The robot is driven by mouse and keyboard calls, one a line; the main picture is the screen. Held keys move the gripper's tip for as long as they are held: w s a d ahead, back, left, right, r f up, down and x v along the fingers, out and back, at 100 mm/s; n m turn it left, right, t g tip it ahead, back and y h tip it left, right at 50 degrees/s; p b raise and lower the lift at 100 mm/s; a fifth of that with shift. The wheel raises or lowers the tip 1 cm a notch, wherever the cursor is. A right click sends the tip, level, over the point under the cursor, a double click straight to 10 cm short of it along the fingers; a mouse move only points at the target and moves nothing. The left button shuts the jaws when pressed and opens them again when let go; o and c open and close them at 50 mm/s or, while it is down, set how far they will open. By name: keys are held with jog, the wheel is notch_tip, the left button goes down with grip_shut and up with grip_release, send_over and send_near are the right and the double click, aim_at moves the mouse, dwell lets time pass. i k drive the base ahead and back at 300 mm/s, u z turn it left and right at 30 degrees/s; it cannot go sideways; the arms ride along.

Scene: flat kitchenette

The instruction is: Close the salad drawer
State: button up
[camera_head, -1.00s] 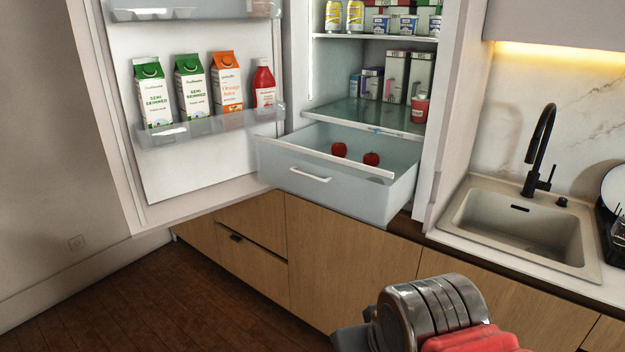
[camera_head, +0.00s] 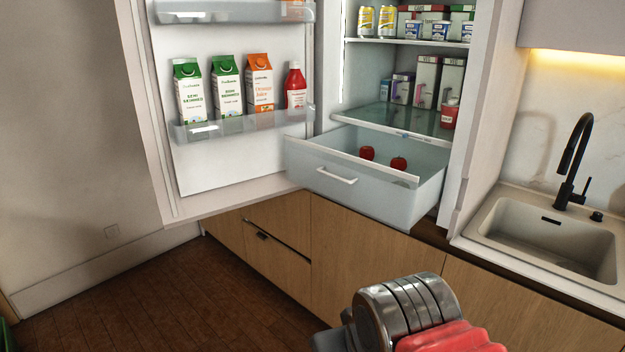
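The salad drawer (camera_head: 365,192) is a translucent pale box at the bottom of the open fridge. It is pulled well out and has a white bar handle (camera_head: 337,176) on its front. Two red tomatoes or apples (camera_head: 398,163) lie inside it. At the bottom of the view is a grey ribbed and red part of my arm, in front of the lower cabinets and apart from the drawer. My gripper's fingers are not visible.
The fridge door (camera_head: 240,162) stands open to the left, with cartons (camera_head: 228,87) and a red bottle (camera_head: 295,86) on its shelf. Wooden cabinets (camera_head: 372,258) are below. A sink (camera_head: 550,238) with a black tap (camera_head: 573,160) is at right. The floor (camera_head: 190,300) at lower left is clear.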

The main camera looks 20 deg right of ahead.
aim_at(366, 186)
jog(key=u, duration=0.4)
jog(key=i, duration=1)
jog(key=z, duration=0.05)
